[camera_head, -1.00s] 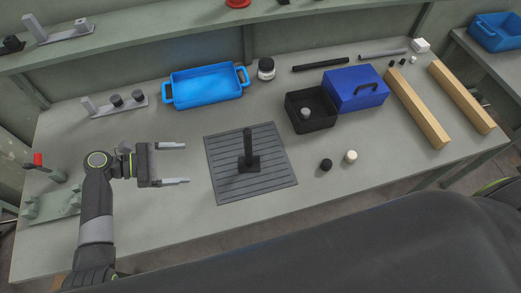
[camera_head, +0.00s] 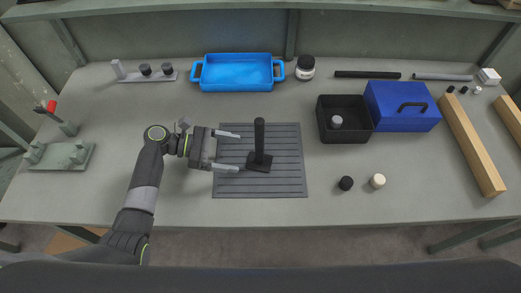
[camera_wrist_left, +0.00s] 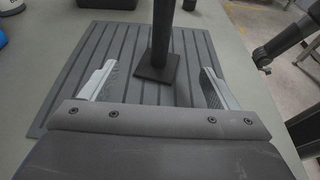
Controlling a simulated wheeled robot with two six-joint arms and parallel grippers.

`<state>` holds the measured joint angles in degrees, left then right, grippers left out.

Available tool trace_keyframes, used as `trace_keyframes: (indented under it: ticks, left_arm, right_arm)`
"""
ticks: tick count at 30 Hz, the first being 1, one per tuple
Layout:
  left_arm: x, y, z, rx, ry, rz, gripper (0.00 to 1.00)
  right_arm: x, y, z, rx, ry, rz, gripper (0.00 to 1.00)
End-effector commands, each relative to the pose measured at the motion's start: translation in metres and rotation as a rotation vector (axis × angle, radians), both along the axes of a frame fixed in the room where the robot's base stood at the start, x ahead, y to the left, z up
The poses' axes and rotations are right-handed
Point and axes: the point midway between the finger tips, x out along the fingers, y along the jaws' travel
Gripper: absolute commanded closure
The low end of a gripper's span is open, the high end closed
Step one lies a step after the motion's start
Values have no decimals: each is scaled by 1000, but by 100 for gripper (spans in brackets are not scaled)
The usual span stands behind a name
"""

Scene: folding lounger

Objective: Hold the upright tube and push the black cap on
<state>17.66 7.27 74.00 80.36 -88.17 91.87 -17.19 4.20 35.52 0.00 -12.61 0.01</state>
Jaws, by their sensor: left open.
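The black upright tube (camera_head: 259,138) stands on a square black base on the grey ribbed mat (camera_head: 290,185). My left gripper (camera_head: 233,151) is open and empty, just left of the tube and pointing toward it. In the left wrist view, the tube (camera_wrist_left: 162,35) stands ahead, between the lines of the two open fingers (camera_wrist_left: 155,84) but beyond their tips. The black cap (camera_head: 345,183) sits on the table right of the mat, beside a cream cap (camera_head: 378,181). My right gripper is not in view.
A black open bin (camera_head: 326,109) holding a grey cap and a blue toolbox (camera_head: 402,122) stand right of the mat. A blue tray (camera_head: 238,88), a jar (camera_head: 305,68) and a rack (camera_head: 133,77) are behind. A toggle-clamp fixture (camera_head: 62,157) is at left. The front table strip is clear.

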Motion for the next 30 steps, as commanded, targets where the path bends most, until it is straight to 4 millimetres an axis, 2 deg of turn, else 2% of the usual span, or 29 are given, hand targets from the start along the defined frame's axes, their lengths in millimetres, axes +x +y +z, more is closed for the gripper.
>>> trace_keyframes:
  ticks: [1, 7, 9, 15, 28, 30]
  left_arm:
    - [0, -9, -7, -4, -1, -1, 18]
    - [0, -38, -16, -3, -3, -1, 18]
    - [0, -46, -12, -3, 2, 1, 18]
    - [0, -65, -19, -2, 1, 0, 18]
    - [0, -72, -22, 0, 0, 1, 18]
    - [0, -72, -22, 0, 0, 1, 24]
  right_arm:
    - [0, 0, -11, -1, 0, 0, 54]
    - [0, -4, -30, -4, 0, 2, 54]
    - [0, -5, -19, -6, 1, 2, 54]
    - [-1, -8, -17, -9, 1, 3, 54]
    - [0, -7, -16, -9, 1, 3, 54]
    - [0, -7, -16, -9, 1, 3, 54]
